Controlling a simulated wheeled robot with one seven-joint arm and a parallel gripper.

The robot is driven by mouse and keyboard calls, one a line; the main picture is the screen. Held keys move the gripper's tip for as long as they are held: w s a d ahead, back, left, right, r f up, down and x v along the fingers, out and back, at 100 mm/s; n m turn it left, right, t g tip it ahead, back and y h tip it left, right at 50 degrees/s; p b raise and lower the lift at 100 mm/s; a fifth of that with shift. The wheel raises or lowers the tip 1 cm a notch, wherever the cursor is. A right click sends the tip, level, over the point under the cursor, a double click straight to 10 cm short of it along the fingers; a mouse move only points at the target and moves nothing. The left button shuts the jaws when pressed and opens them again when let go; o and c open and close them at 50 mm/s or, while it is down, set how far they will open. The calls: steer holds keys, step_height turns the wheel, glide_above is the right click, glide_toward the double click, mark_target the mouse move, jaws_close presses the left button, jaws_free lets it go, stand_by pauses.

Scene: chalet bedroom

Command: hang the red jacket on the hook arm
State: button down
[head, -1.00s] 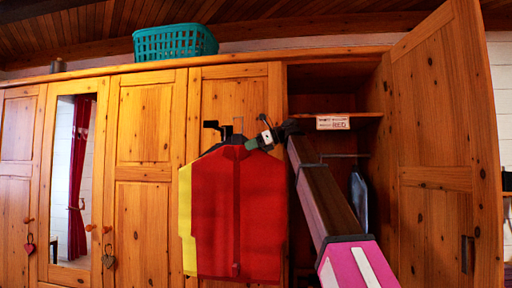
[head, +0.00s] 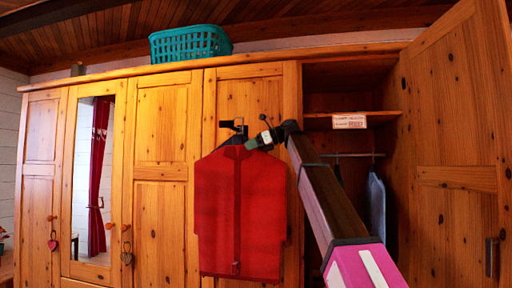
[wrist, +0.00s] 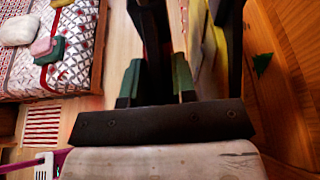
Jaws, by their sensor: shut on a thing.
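The red jacket (head: 238,215) hangs upright in front of a closed wardrobe door in the head view. A dark hanger top shows at its collar. The black hook arm (head: 233,126) sticks out from that door just above the collar. I cannot tell whether hanger and hook touch. My gripper (head: 262,139) is shut on the hanger with the jacket, right of the hook arm. In the wrist view my gripper's green-padded fingers (wrist: 157,82) stand either side of a dark piece, with the jacket itself hard to make out.
The wardrobe's right compartment is open, with its door (head: 455,150) swung out at the right. Inside are a shelf with a small sign (head: 349,121) and a blue garment (head: 376,205) on a rail. A teal basket (head: 190,42) stands on top. A bed (wrist: 65,50) shows in the wrist view.

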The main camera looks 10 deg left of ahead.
mark_target(244, 151)
steer(key=shift+w+a, duration=0.15)
steer(key=shift+a, duration=1.6)
steer(key=shift+d+f, duration=0.1)
steer(key=shift+f, duration=1.05)
steer(key=c, duration=0.8)
jaws_free()
steer(key=shift+f, duration=0.1)
steer(key=shift+c, duration=0.2)
steer(key=shift+d, duration=0.1)
